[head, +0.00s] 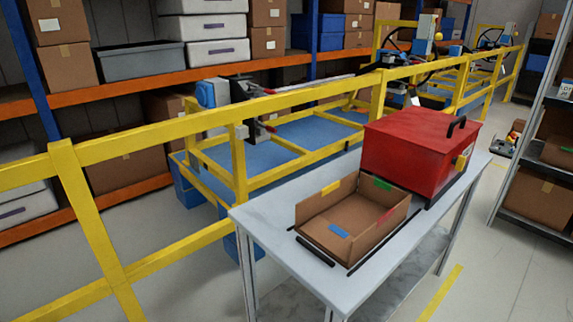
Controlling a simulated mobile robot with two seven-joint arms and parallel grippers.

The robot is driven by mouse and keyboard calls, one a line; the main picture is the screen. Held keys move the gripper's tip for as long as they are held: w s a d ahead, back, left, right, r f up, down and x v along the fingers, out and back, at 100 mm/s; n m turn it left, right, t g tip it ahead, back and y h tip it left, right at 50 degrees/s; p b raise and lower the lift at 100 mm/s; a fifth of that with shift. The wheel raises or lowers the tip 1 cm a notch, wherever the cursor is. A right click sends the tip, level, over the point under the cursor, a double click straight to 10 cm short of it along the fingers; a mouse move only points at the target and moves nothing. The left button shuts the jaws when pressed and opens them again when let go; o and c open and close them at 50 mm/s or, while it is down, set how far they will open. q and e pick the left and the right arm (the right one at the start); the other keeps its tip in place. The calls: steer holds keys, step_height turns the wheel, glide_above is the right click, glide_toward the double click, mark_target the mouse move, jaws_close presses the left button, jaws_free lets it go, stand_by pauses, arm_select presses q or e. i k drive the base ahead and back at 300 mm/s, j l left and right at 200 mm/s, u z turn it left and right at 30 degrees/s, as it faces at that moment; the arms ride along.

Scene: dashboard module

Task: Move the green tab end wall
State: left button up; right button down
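An open cardboard box (345,203) sits on the grey table. The green tab (383,184) is on the box's end wall at the far right side, nearest the red box. That end wall (366,186) looks upright. A yellow tab (331,188) is on the back left wall, a red tab (387,215) on the right-hand side, and a blue tab (339,231) at the near end. I cannot tell the exact angle of the near end wall. Neither of my grippers is in view.
A red box (408,150) with a black handle stands behind the cardboard box on the table (270,219). Black strips (315,251) lie along the cardboard box's near sides. A yellow railing (150,135) runs behind the table. A shelf (540,202) stands at right.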

mark_target(383, 193)
steer(key=k, duration=0.35)
steer(key=k+u, duration=0.15)
steer(key=u, duration=0.2)
steer(key=k+u, duration=0.15)
steer(key=u, duration=0.2)
steer(key=l+u, duration=0.1)
steer(key=u, duration=0.95)
steer(key=k+l, duration=0.1)
steer(key=l, duration=0.45)
steer(key=k+l, duration=0.1)
steer(key=l, duration=1)
steer(key=k+l, duration=0.15)
steer(key=l, duration=0.4)
steer(key=k+l, duration=0.1)
steer(key=l, duration=0.45)
steer(key=k+l, duration=0.1)
steer(key=l, duration=0.45)
steer(key=k+l, duration=0.1)
steer(key=l, duration=0.45)
